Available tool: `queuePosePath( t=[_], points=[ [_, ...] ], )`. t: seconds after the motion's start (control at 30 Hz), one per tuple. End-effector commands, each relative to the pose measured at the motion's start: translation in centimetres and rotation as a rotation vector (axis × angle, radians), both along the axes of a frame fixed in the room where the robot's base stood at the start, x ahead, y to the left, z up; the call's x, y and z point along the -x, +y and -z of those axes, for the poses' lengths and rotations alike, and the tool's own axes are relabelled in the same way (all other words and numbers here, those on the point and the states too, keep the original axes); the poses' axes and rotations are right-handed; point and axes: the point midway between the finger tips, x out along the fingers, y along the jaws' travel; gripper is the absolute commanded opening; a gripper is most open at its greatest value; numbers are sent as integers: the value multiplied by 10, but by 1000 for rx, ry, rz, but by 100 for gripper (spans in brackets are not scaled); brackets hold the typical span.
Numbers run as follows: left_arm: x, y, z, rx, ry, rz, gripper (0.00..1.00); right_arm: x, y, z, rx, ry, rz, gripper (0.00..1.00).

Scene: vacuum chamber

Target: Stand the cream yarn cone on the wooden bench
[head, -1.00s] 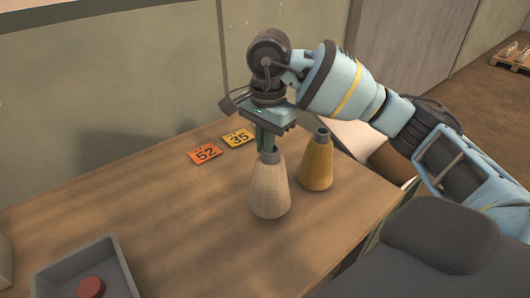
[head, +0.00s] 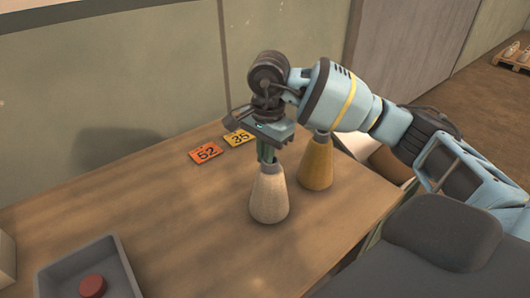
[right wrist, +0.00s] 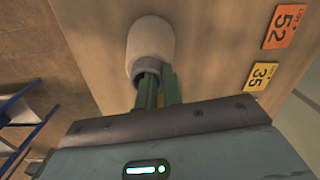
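The cream yarn cone (head: 270,197) is upright over the wooden bench (head: 178,222), with its narrow grey neck at the top. Its base is at or very close to the bench top; I cannot tell whether it touches. My right gripper (head: 267,157) points down from above, its green fingers closed at the cone's neck. In the right wrist view the fingers (right wrist: 158,88) meet the grey neck of the cream cone (right wrist: 150,42), partly hiding it. My left gripper is not in view.
A yellow cone (head: 316,165) stands just right of the cream one. Number cards 52 (head: 205,153) and 35 (head: 238,138) lie behind. A grey tray (head: 118,262) holding a red disc (head: 93,286) is at front left. The bench between is clear.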

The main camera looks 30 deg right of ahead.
Motion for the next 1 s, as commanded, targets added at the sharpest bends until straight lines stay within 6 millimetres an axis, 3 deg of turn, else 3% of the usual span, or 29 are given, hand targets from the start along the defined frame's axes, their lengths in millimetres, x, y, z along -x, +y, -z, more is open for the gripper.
queuePosePath(
  t=[0.03,0.17,0.57,1.0],
  points=[
    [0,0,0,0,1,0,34,0,0,0,0,1,0,14],
    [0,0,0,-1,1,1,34,0,0,0,0,1,0,30],
    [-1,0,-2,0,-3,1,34,0,0,-9,-1,-2,1,30],
    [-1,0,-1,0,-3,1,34,1,-2,-90,-2,-3,0,30]
  ],
)
